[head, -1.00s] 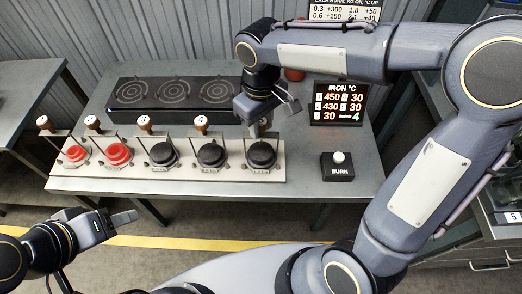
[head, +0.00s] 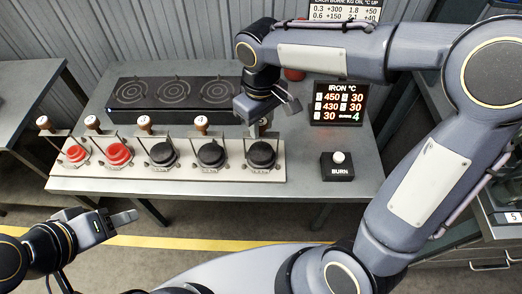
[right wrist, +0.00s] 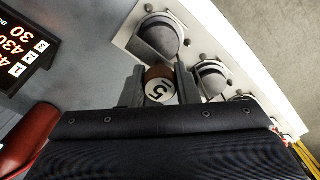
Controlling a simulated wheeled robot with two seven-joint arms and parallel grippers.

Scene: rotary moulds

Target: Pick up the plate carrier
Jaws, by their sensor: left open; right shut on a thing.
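My right gripper (head: 264,122) is over the right end of a cream rack (head: 215,174), at the last carrier, which has a black round plate (head: 261,156) under a thin frame. In the right wrist view its two fingers (right wrist: 160,88) are shut on a brown knob (right wrist: 158,72) with a white cap marked 5. In the head view the gripper mostly hides this knob. The plate appears seated at the rack; I cannot see any gap below it. My left gripper (head: 122,218) is open and empty, in front of the table at lower left.
Other knobbed carriers stand in the rack, two red (head: 118,155) and two black (head: 211,156). A black hob (head: 175,93) with three rings lies behind. A display (head: 339,102) and a BURN button box (head: 337,166) stand right; a red container (head: 293,75) stands at the back.

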